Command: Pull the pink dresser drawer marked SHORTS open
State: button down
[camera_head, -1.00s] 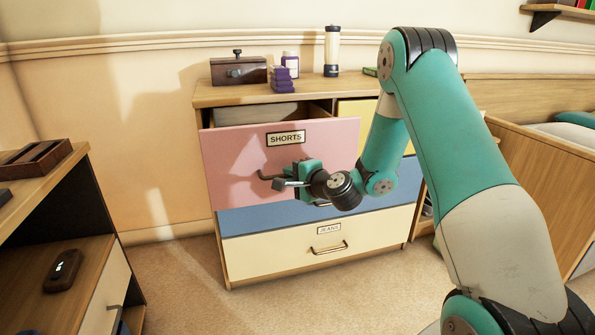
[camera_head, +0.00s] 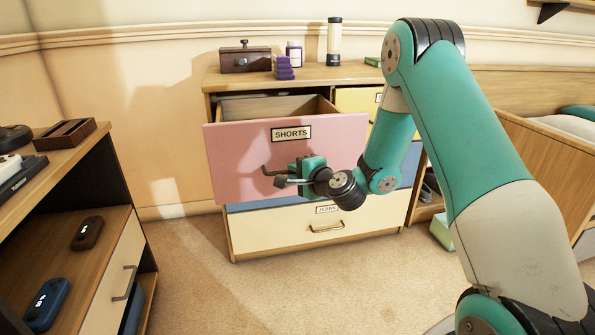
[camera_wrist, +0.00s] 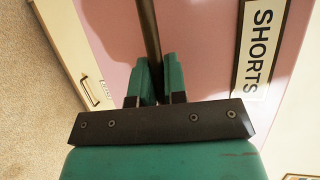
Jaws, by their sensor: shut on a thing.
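The pink drawer (camera_head: 240,160) marked SHORTS (camera_head: 291,134) stands pulled out of the wooden dresser (camera_head: 215,78), with its inside showing behind the front. My gripper (camera_head: 292,182) is at the drawer's dark bar handle (camera_head: 268,169), below the label. In the wrist view, the two green fingers of my gripper (camera_wrist: 157,82) are shut around the handle bar (camera_wrist: 149,30), with the pink front (camera_wrist: 200,45) behind and the label (camera_wrist: 260,45) at the right. Part of the handle is hidden by my gripper.
A cream JEANS drawer (camera_head: 270,235) is shut below, with a blue drawer (camera_head: 410,172) above it. A dark box (camera_head: 245,58), purple blocks (camera_head: 284,68) and a cylinder (camera_head: 334,42) stand on the dresser top. A side cabinet (camera_head: 95,180) is at the left. Carpet (camera_head: 300,290) in front is clear.

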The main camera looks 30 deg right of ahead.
jog(key=shift+d, duration=0.2)
jog(key=c, duration=1.3)
grip_release()
jog(key=shift+c, duration=0.2)
jog(key=shift+o, duration=0.8)
jog(key=shift+a, duration=0.1)
jog(key=b+v, duration=1.7)
jog(key=b, duration=0.2)
jog(key=shift+s+b, duration=0.25)
jog(key=shift+b, duration=0.05)
